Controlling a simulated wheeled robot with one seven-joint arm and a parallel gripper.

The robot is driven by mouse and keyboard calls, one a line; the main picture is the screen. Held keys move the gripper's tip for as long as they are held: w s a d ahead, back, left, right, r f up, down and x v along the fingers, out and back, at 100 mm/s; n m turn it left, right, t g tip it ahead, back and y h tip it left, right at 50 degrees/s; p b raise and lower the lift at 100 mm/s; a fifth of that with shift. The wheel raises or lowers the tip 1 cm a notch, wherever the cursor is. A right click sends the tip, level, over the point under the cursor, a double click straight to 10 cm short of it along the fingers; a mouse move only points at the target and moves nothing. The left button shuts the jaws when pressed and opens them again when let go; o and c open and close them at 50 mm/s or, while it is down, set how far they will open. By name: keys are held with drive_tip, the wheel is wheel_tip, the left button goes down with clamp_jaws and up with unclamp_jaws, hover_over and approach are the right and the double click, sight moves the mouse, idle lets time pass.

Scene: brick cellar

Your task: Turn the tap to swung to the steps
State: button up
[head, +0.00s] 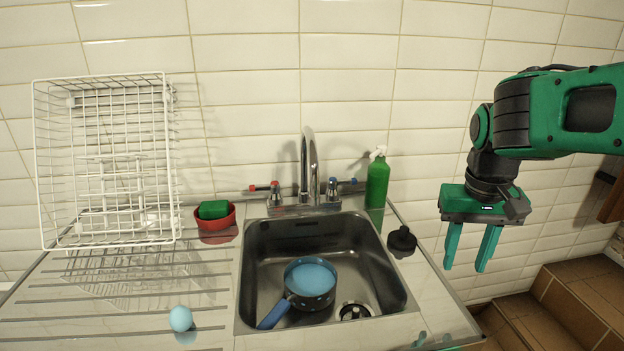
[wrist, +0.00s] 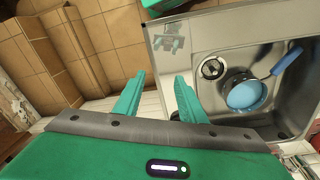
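The chrome tap (head: 308,165) stands behind the sink (head: 386,290) against the tiled wall. Its arched spout points forward over the basin. A red-marked handle (head: 274,192) is on its left and a blue-marked handle (head: 333,189) on its right. The brown steps (head: 575,300) are at the lower right, and they also show at upper left in the wrist view (wrist: 80,50). My green gripper (head: 465,268) is open and empty, pointing down to the right of the sink, well apart from the tap. In the wrist view its two fingers (wrist: 157,95) are spread. The tap is not clearly visible there.
A blue pan (head: 311,278) lies in the basin near the drain. A green bottle (head: 377,183) and black plug (head: 402,240) stand right of the tap. A red bowl with green sponge (head: 216,218), wire rack (head: 108,165) and pale blue ball (head: 181,318) are left.

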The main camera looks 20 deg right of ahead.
drive_tip(key=w+a+r+n+t+h, duration=0.1)
drive_tip(key=w+a+r, duration=0.25)
drive_tip(key=w, duration=0.35)
drive_tip(key=w+a+r+t, duration=0.1)
drive_tip(key=w+a+r, duration=0.1)
drive_tip(key=w+r, duration=0.35)
drive_tip(key=n+t, duration=0.1)
drive_tip(key=t, duration=0.1)
approach(313, 170)
drive_tip(key=f, duration=0.1)
drive_tip(key=x, duration=1.1)
drive_tip(key=shift+w+d+r, duration=0.1)
drive_tip(key=shift+w+d, duration=0.05)
clamp_jaws()
